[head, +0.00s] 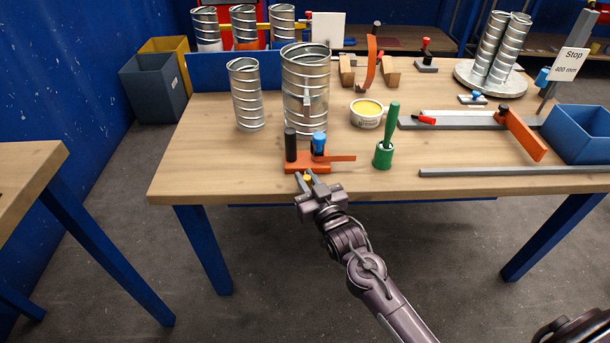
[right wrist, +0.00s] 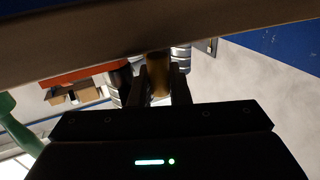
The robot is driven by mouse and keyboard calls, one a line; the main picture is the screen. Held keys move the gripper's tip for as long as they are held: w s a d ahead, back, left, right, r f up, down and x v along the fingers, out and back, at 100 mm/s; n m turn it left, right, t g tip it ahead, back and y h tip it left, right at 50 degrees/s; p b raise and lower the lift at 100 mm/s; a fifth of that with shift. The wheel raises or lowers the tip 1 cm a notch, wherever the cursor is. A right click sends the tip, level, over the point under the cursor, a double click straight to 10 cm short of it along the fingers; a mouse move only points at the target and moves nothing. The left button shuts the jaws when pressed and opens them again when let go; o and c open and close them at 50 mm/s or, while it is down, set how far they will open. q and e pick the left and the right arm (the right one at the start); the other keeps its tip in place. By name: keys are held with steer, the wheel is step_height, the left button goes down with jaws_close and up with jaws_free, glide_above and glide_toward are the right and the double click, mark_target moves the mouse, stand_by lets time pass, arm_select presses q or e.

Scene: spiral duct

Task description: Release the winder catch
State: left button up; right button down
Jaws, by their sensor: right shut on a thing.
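An orange bench device (head: 307,160), which looks like the winder, sits at the table's front edge. It has a black post (head: 291,145), a blue knob (head: 319,141) and a thin orange lever (head: 340,158) pointing right. My right gripper (head: 307,181) is just in front of it at the table edge. It is shut on a small brass knob (head: 308,177), which also shows as a short cylinder between the fingers in the right wrist view (right wrist: 158,78). I cannot tell for certain whether this knob is the catch. My left gripper is not in view.
Spiral ducts, a wide one (head: 305,95) and a narrower one (head: 246,95), stand behind the device. A green-handled tool (head: 384,150) and a yellow-filled tub (head: 367,112) are to its right. The table's front left (head: 210,165) is clear.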

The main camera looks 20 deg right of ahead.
mark_target(309, 183)
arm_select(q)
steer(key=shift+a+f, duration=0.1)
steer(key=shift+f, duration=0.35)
arm_select(e)
steer(key=c, duration=1.4)
jaws_free()
